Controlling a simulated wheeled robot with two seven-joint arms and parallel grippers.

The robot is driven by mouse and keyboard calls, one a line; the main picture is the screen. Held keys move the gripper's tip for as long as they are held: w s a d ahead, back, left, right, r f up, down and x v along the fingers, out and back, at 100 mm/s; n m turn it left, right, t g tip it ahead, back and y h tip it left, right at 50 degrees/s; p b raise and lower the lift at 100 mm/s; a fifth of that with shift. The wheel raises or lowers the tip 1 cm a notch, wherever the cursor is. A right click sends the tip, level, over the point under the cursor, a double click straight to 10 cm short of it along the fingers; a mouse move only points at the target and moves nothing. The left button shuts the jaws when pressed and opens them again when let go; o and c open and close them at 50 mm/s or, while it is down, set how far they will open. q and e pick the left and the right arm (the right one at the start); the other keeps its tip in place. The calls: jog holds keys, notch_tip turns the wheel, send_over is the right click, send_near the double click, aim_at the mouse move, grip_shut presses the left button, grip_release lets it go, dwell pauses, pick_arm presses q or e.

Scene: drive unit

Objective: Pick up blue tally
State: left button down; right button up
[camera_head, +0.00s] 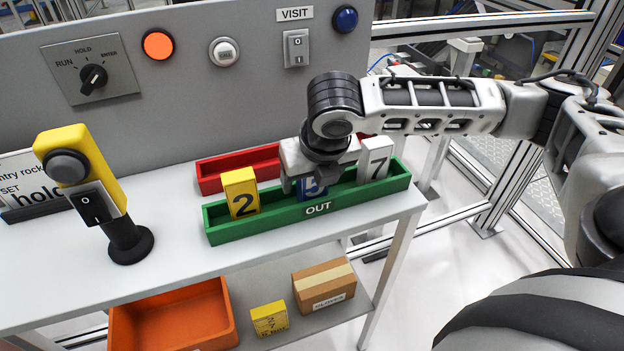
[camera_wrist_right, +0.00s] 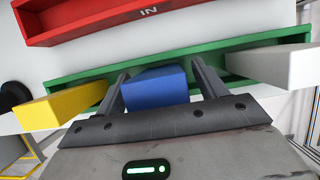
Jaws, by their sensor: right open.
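The blue tally (camera_head: 313,188) stands in the green OUT tray (camera_head: 228,234), between a yellow tally marked 2 (camera_head: 240,194) and a white tally marked 7 (camera_head: 375,160). My right gripper (camera_head: 312,183) is over the blue tally and hides much of it in the head view. In the right wrist view the blue tally (camera_wrist_right: 156,88) lies between the two open fingers (camera_wrist_right: 160,82), one on each side. I cannot tell whether either finger touches it. My left gripper is not in view.
A red IN tray (camera_head: 215,172) sits behind the green tray. A yellow switch post (camera_head: 85,175) stands on the table at left. The grey panel (camera_head: 170,110) with knob and buttons rises behind. An orange bin (camera_head: 170,318) and a cardboard box (camera_head: 323,286) are on the lower shelf.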

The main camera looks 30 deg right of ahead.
jog(key=c, duration=1.1)
jog(key=shift+r, duration=0.1)
